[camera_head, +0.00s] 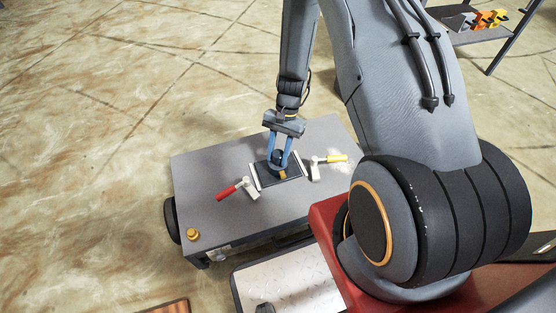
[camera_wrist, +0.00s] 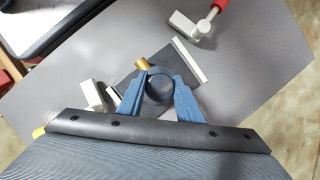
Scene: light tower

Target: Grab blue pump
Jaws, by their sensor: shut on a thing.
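The blue pump (camera_head: 277,157) is a dark blue round body with a gold fitting. It stands on a dark square plate (camera_head: 263,177) on the grey table. In the wrist view the pump (camera_wrist: 159,86) shows as a round ring with the gold fitting (camera_wrist: 142,63) at its upper left. My gripper (camera_head: 279,161) reaches down from above, its two blue fingers on either side of the pump. In the wrist view the gripper (camera_wrist: 161,80) is shut on the pump. The pump's underside is hidden, so I cannot tell whether it is lifted.
A gold button (camera_head: 193,234) sits at the grey table's (camera_head: 215,170) front left corner. A shelf with orange and yellow parts (camera_head: 490,19) stands far right.

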